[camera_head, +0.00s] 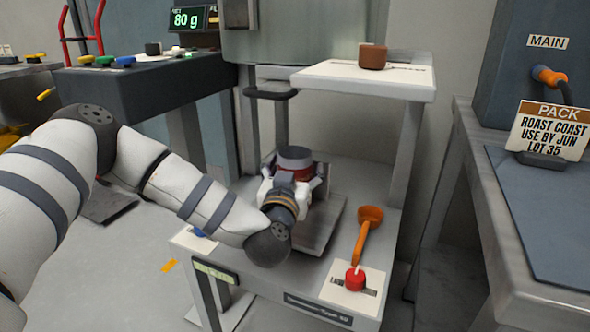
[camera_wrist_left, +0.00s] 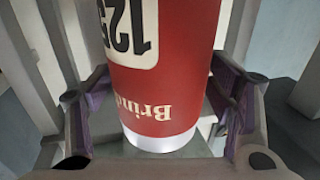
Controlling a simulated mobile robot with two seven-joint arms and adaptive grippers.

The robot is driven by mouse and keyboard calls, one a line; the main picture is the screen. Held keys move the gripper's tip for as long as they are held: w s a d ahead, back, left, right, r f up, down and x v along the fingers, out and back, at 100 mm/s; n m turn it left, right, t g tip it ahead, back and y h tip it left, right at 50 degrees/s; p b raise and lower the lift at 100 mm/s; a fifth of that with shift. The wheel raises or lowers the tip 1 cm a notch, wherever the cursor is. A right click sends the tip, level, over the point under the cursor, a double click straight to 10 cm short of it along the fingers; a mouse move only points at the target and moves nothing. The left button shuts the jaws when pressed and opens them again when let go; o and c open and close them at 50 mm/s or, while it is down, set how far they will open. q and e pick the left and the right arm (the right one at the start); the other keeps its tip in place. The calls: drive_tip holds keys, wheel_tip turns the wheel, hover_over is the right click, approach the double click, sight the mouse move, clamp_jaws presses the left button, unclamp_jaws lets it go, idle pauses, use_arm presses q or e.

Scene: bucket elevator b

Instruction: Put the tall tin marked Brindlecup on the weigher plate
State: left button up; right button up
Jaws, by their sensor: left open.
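The tall red tin (camera_head: 295,157) is upright over the grey plate (camera_head: 322,232) on the low shelf of the machine. In the head view its grey top and a strip of red show; my gripper hides its lower part. The left wrist view shows the red tin (camera_wrist_left: 165,85) upside down in the picture, with "Brin..." and "125" on it. My left gripper (camera_head: 292,175) is around the tin, a finger on each side. Its fingers (camera_wrist_left: 160,108) look open and apart from the tin. I cannot tell exactly how the tin's base meets the plate. My right gripper is not in view.
An orange scoop (camera_head: 367,222) and a red knob (camera_head: 355,278) are right of the plate. A brown tin (camera_head: 373,56) stands on the white upper shelf (camera_head: 330,78). An "80 g" display (camera_head: 187,19) is at back left. A bench with a "PACK" card (camera_head: 548,130) is at right.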

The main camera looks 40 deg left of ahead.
use_arm(q)
drive_tip(key=shift+r, duration=0.15)
drive_tip(key=p+v, duration=0.1)
drive_tip(key=v, duration=1.1)
drive_tip(key=shift+p, duration=0.4)
